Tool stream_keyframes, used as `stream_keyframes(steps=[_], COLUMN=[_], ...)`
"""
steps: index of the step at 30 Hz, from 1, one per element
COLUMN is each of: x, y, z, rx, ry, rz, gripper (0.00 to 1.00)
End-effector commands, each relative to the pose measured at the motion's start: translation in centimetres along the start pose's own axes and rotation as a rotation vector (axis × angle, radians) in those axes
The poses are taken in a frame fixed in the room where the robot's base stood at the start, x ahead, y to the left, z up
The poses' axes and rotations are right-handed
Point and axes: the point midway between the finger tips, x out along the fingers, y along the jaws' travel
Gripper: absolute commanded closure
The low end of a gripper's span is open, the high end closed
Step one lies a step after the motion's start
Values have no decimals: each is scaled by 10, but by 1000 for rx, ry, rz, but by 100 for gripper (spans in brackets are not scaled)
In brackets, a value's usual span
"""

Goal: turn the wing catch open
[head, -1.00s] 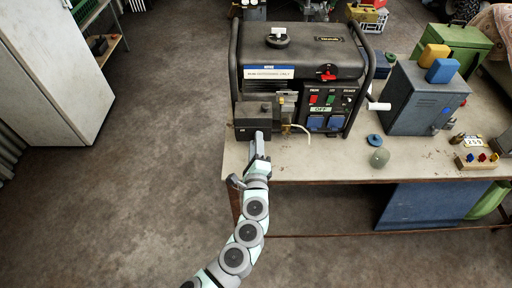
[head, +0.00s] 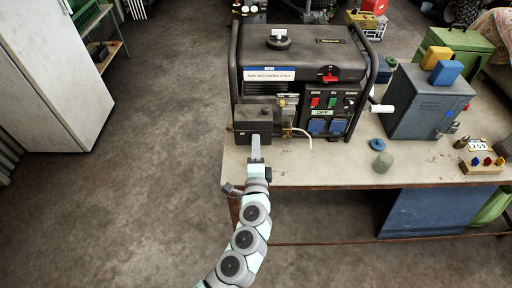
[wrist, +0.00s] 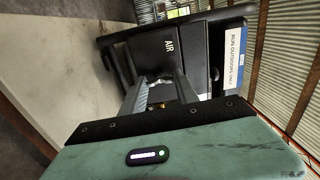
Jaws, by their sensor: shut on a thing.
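The dark air box (head: 253,115) sits at the front left of the generator (head: 300,60); it fills the upper middle of the wrist view, marked AIR (wrist: 168,45). My gripper (head: 255,139) reaches the box's front face from the bench's front edge. In the wrist view my gripper (wrist: 165,78) has its two fingers pointing at the box, shut on a small light-grey piece (wrist: 160,93), which seems to be the wing catch. The fingers and their shadow hide most of the catch, so its exact angle cannot be told. In the head view the catch is hidden behind my gripper.
A grey metal box (head: 428,103) stands further right. The floor at left is clear.

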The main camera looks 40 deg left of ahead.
Motion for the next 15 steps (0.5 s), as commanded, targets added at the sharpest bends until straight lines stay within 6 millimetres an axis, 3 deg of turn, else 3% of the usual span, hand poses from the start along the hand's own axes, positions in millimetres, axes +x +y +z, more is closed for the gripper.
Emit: stream_keyframes(steps=[5, 6, 15], x=[0, 0, 0], y=[-1, -1, 0], z=[0, 0, 0], rx=[-1, 0, 1], ry=[1, 1, 0], rz=[-1, -1, 0], gripper=[100, 63, 42])
